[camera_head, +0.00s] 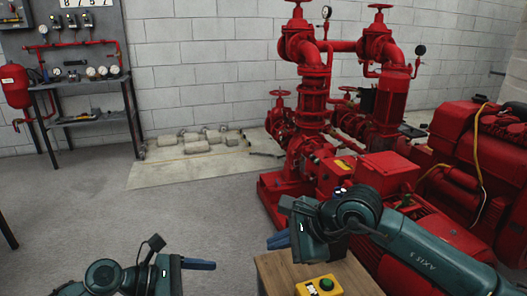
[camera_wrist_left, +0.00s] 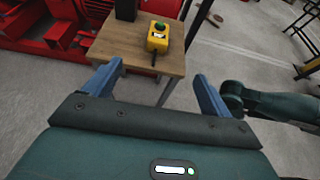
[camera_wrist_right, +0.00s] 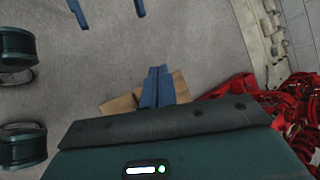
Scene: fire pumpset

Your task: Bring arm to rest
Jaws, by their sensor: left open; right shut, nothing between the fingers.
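My right arm reaches in from the right in the head view, and its gripper (camera_head: 276,241) is above the wooden table, pointing left. In the right wrist view its two blue fingers (camera_wrist_right: 158,82) are together, with nothing between them. My left gripper (camera_head: 205,265) is low in the head view, left of the table and pointing right. In the left wrist view its fingers (camera_wrist_left: 158,70) are wide apart and empty. At the top of the right wrist view, the left gripper's blue fingers (camera_wrist_right: 78,12) also show.
The wooden table (camera_head: 272,268) carries a yellow box with a green button (camera_head: 318,286). Red pumps and pipes (camera_head: 315,150) stand behind and to the right. A dark shelf (camera_head: 85,100) stands at the back left.

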